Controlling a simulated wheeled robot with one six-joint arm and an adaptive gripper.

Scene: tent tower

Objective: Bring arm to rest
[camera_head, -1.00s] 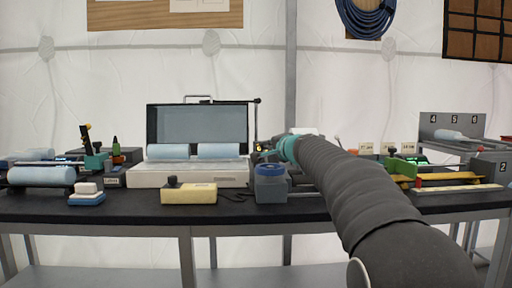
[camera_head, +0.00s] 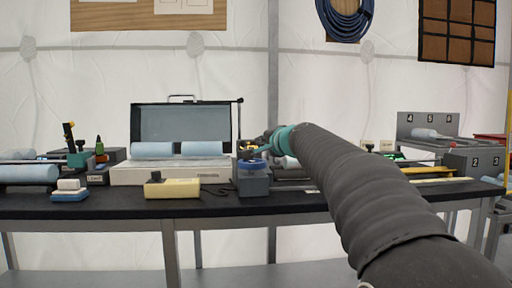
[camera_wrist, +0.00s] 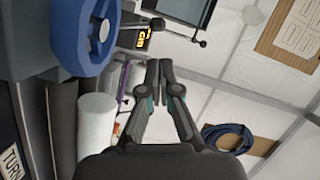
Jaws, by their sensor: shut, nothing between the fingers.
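My gripper (camera_wrist: 158,68) is shut and empty in the wrist view, its two dark fingers meeting at the tips. In the head view my arm reaches from the lower right over the bench's front edge, and the gripper end is mostly hidden behind the teal wrist part.
The black bench (camera_head: 120,206) holds an open case (camera_head: 168,172) with two pale blue rolls, a yellow box (camera_head: 172,188) and a white-and-blue block (camera_head: 69,190). A grey numbered rack (camera_head: 428,128) stands at the right. A blue coiled cable (camera_head: 344,18) hangs on the wall.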

